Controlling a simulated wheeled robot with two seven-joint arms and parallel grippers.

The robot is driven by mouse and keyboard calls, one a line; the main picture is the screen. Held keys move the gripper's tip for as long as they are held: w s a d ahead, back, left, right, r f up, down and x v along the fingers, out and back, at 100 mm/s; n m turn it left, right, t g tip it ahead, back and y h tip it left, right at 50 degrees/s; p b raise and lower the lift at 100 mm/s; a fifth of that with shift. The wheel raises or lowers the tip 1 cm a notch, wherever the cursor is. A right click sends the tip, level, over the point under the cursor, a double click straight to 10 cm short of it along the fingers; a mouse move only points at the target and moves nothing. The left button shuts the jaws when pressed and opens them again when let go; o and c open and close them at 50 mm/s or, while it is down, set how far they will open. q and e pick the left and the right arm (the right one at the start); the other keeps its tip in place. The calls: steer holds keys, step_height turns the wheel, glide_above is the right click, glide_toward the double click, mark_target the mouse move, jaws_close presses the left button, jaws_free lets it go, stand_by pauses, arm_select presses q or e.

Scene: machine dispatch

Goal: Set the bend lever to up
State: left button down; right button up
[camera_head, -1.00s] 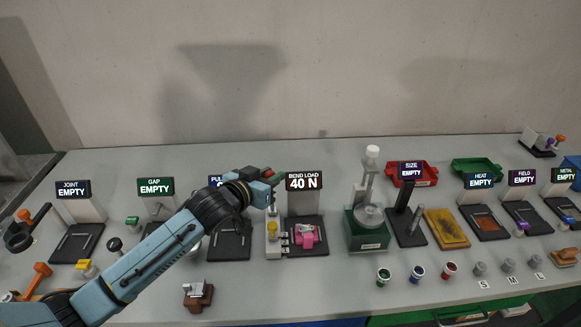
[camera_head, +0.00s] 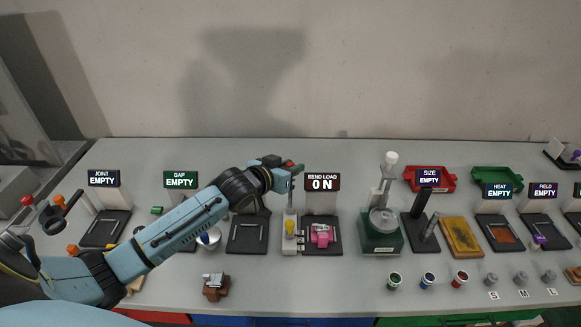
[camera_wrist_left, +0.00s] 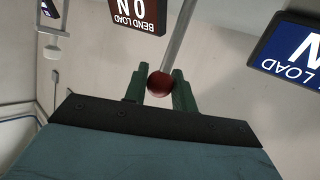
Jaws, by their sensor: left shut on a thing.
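The bend lever is a thin grey rod with a dark red ball knob (camera_wrist_left: 160,84). In the head view its rod (camera_head: 291,190) stands about upright above a narrow white base (camera_head: 289,240), left of the bend load station. My left gripper (camera_head: 296,166) is at the top of the rod. In the left wrist view its green fingers (camera_wrist_left: 159,88) are shut on the ball from both sides. The bend load display (camera_head: 322,182) reads 0 N. A pink part (camera_head: 320,235) sits on the black plate below it. My right gripper is not in view.
A yellow knob (camera_head: 290,227) is on the lever's base. A green-based device (camera_head: 381,238) with a tall post stands right of the bend station. A brown block (camera_head: 216,289) lies near the front. My left arm crosses over the stations at left.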

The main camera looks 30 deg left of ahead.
arm_select(q)
steer(key=shift+a+r, duration=0.1)
steer(key=shift+r, duration=0.05)
steer(key=c, duration=1.5)
jaws_free()
steer(key=o, duration=0.3)
steer(key=shift+w, duration=0.15)
steer(key=shift+s, duration=0.2)
steer(key=shift+s, duration=0.25)
steer(key=v, duration=1.2)
steer(key=shift+s+a, duration=0.1)
steer(key=shift+s, duration=0.2)
